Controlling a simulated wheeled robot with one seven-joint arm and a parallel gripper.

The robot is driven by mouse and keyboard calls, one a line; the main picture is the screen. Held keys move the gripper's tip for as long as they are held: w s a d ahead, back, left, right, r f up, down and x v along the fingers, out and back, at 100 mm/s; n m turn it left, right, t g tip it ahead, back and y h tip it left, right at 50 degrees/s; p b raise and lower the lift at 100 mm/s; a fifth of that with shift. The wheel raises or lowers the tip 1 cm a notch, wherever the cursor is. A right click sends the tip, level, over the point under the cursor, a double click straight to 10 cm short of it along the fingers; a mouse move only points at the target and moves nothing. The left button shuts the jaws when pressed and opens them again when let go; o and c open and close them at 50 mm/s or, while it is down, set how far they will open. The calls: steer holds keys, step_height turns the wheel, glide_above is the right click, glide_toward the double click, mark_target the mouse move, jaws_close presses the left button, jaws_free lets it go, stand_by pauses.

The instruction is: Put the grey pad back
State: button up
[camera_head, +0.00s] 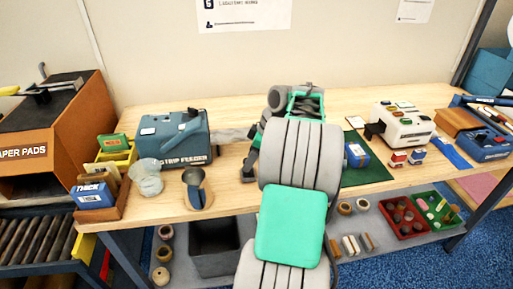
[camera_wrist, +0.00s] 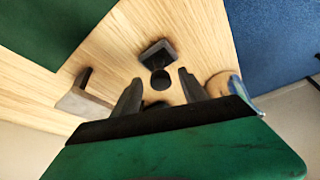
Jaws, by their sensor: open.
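My gripper (camera_wrist: 162,88) is open in the wrist view, its two dark fingers apart over the wooden bench top. A dark grey piece with a squarish flat end (camera_wrist: 157,54) lies just beyond the fingertips. A small dark round shape (camera_wrist: 160,81) shows between the fingers. Nothing is visibly clamped. I cannot tell for sure whether the squarish piece is the grey pad. In the head view my gripper (camera_head: 249,165) is low over the bench, left of my arm, and my arm hides the bench behind it.
An angled bracket-like piece (camera_wrist: 82,97) stands left of the fingers. A green mat (camera_wrist: 45,28) lies beyond it. A white machine (camera_head: 402,125) stands right.

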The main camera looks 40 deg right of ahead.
steer(key=p+v, duration=0.3)
steer(key=v, duration=0.7)
steer(key=w+a+r+m, duration=0.1)
steer(key=w+a, duration=0.2)
steer(key=a, duration=0.4)
steer(key=w+a+m, duration=0.1)
steer(key=w+a, duration=0.1)
steer(key=a, duration=0.5)
steer(key=s+a+f+m+h, duration=0.1)
steer(key=s+a+f+m, duration=0.15)
steer(key=a, duration=1.15)
steer(key=s+a+f+m, duration=0.1)
steer(key=s+a+f, duration=0.1)
steer(key=s, duration=0.2)
steer(key=s+a+f+h, duration=0.1)
steer(key=s+a+f, duration=0.1)
steer(key=s, duration=0.3)
steer(key=shift+a+m+g+b, duration=0.3)
steer(key=shift+a+m, duration=0.05)
steer(key=shift+a, duration=0.45)
steer(key=shift+d, duration=0.1)
